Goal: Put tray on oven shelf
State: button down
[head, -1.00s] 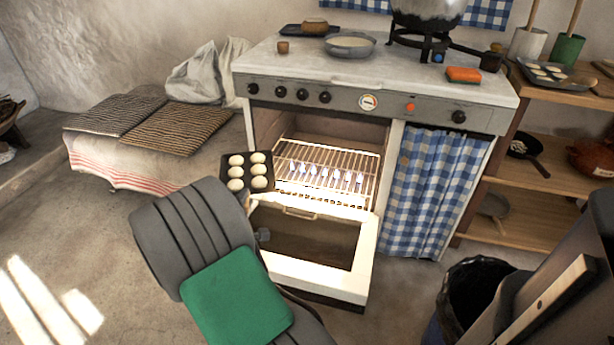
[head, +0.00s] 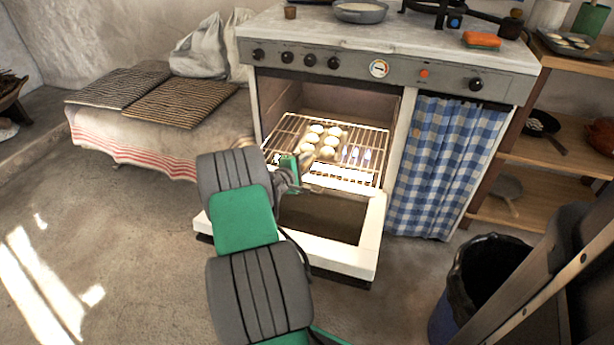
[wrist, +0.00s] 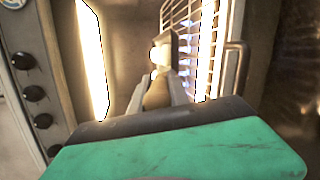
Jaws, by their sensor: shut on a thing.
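The tray (head: 320,146), carrying several pale round buns, is inside the open oven in the head view, over the left and middle part of the wire oven shelf (head: 370,140). I cannot tell whether it rests on the shelf or hangs just above it. My gripper (head: 299,168) reaches in over the lowered oven door from the front left and is shut on the tray's near edge. In the wrist view, my gripper (wrist: 160,80) points into the oven beside the shelf bars (wrist: 180,25). The tray is mostly hidden there.
The open oven door (head: 325,215) lies below my arm. Lit flames (head: 355,155) burn beneath the shelf. A blue checked curtain (head: 445,165) hangs right of the oven. A cloth-covered bench with woven racks (head: 180,101) stands left. A black-lined bin (head: 475,280) stands on the floor at right.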

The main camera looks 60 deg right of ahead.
jog(key=shift+w+d+f, duration=0.2)
jog(key=shift+d+f, duration=0.1)
jog(key=shift+d, duration=0.05)
jog(key=f+b, duration=0.1)
jog(key=f, duration=0.1)
jog(key=f+b, duration=0.1)
jog(key=shift+w+d+f+b, duration=0.2)
jog(key=shift+d+f+b, duration=0.1)
jog(key=shift+f, duration=0.05)
jog(key=c, duration=1.3)
grip_release()
jog(key=shift+f, duration=0.1)
jog(key=shift+o, duration=0.2)
jog(key=shift+a, duration=0.1)
